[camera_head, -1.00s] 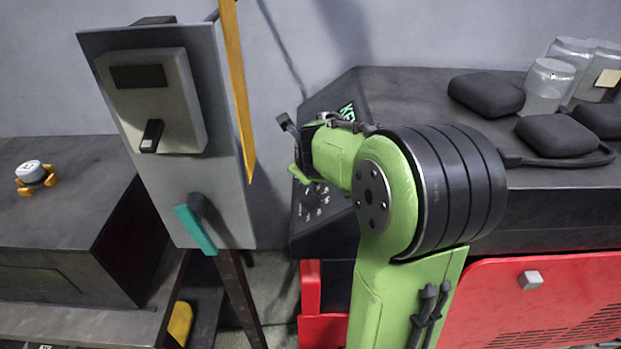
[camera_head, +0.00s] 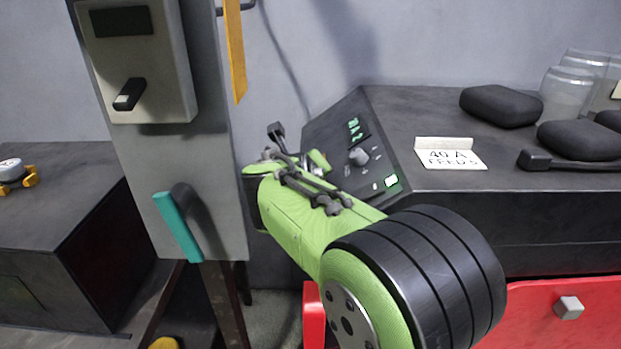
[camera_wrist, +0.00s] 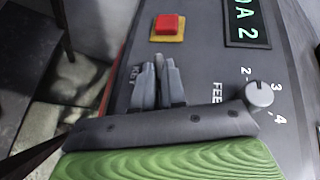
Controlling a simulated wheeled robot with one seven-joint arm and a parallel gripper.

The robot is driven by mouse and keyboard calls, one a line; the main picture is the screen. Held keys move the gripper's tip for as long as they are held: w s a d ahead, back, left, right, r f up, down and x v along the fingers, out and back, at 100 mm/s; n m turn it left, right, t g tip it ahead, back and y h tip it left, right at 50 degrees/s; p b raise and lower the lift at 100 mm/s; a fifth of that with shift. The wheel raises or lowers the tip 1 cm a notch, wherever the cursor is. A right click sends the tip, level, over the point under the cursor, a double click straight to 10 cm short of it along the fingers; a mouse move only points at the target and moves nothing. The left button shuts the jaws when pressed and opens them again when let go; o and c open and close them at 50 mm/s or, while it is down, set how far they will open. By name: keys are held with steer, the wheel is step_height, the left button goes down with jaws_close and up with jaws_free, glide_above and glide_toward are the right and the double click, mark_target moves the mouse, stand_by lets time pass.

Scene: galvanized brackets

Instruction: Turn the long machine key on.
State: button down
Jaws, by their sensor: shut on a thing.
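The long machine's slanted dark control panel (camera_head: 345,110) faces me in the head view and fills much of the wrist view (camera_wrist: 205,70). In the wrist view, my gripper (camera_wrist: 158,72) is low against the panel, below a red button (camera_wrist: 168,24) on a yellow plate. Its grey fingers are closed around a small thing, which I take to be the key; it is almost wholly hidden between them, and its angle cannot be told. In the head view my green arm hides the fingertips and the key.
A feed knob (camera_wrist: 259,94) and a green-lit display (camera_wrist: 247,20) are right of my gripper. A grey cabinet (camera_head: 215,120) with a teal lever (camera_head: 180,226) stands left of my arm. A "40 A FEED 5" card (camera_head: 448,153), black pads and jars are on the machine top.

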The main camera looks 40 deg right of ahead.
steer(key=c, duration=1.2)
jaws_free()
steer(key=p+v, duration=0.1)
steer(key=v, duration=1.1)
steer(key=shift+p, duration=0.4)
steer(key=shift+a, duration=0.1)
